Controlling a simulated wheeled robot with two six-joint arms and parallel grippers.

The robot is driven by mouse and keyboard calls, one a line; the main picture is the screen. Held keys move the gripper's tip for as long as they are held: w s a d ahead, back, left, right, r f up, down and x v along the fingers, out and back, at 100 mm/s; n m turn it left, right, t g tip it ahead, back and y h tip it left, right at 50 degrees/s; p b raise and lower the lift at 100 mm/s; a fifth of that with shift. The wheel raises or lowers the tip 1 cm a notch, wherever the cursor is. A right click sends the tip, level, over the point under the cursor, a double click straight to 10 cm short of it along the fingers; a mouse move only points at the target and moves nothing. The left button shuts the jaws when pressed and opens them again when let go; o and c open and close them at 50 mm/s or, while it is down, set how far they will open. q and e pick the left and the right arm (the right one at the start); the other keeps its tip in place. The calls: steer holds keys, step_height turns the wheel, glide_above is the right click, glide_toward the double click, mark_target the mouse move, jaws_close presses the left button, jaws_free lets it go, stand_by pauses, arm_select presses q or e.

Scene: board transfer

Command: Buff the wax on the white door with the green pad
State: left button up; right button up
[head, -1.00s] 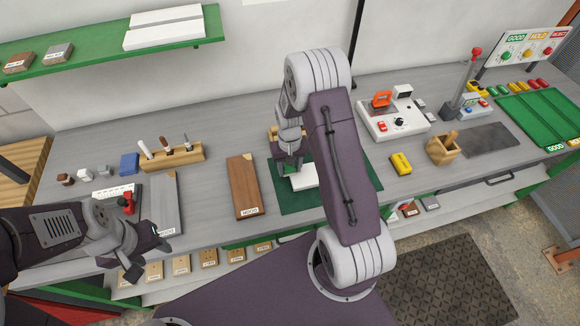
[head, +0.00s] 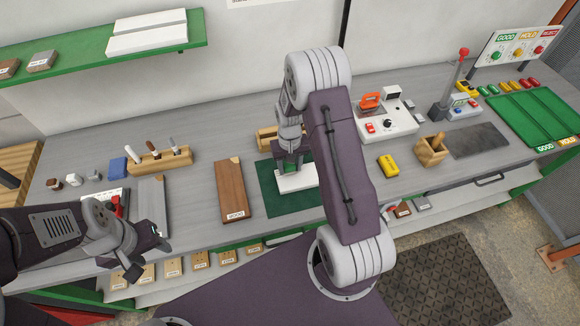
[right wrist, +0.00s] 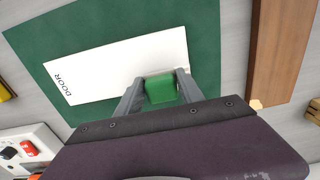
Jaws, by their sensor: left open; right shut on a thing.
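The white door (head: 296,182) is a small flat board lying on a dark green mat (head: 275,203); its "DOOR" label reads in the right wrist view (right wrist: 110,70). My right gripper (head: 288,158) is shut on the green pad (right wrist: 160,88), between its two grey fingers (right wrist: 158,90). The pad is over the end of the door closest to the brown board; I cannot tell if it touches the surface. My left gripper (head: 150,258) is open and empty at the bench's front left edge, away from the door.
A brown wooden board (head: 232,190) lies left of the mat, and a grey board (head: 152,205) further left. A wooden tool rack (head: 160,160) stands behind. Right of my arm are a yellow block (head: 388,165), a wooden holder (head: 430,150) and a white control box (head: 388,124).

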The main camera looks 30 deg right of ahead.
steer(key=r+p, duration=0.1)
steer(key=r, duration=0.1)
steer(key=r+p, duration=0.1)
steer(key=r, duration=0.1)
steer(key=shift+a+r+p, duration=0.2)
steer(key=shift+r+p, duration=0.05)
steer(key=shift+p, duration=0.05)
steer(key=r+p, duration=0.2)
steer(key=shift+d+r, duration=0.2)
steer(key=shift+r, duration=0.2)
steer(key=shift+a, duration=0.1)
